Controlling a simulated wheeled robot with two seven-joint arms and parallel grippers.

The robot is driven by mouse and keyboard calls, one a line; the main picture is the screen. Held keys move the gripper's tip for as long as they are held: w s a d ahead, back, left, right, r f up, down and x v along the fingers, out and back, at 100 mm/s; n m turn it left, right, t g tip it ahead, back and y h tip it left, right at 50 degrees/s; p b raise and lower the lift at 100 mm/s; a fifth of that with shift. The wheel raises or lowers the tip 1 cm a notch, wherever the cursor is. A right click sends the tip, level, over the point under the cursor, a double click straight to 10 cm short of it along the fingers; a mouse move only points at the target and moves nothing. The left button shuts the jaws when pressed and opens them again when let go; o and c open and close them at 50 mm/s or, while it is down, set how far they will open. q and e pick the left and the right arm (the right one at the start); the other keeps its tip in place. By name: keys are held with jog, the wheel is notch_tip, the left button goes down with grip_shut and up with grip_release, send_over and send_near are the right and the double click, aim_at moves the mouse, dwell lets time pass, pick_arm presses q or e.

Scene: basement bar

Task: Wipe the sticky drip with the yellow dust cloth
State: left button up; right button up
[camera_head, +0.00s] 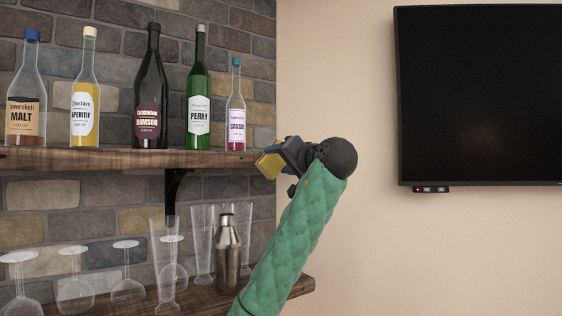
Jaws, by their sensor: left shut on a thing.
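My left gripper (283,158) is at the right end of the upper wooden shelf (120,160), just in front of its edge. It is shut on the yellow dust cloth (267,165), which shows as a small folded yellow piece at the fingertips. The cloth is at the height of the shelf's front edge; I cannot tell whether it touches the wood. I cannot make out the sticky drip; the gripper and cloth hide part of the shelf end. My right gripper is not in view.
Several bottles stand on the upper shelf; the cassis bottle (236,112) is nearest the gripper. Below, a lower shelf (298,287) holds clear glasses (127,287) and a metal shaker (227,255) close to my arm. A television (480,95) hangs at right; the wall between is bare.

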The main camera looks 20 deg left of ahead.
pick_arm(q)
jog(key=shift+w+a, duration=0.2)
jog(key=shift+a, duration=0.05)
jog(key=shift+w+a, duration=0.35)
jog(key=shift+a, duration=0.05)
dwell(0.5)
jog(key=shift+w+a, duration=0.2)
jog(key=shift+a, duration=0.05)
dwell(0.4)
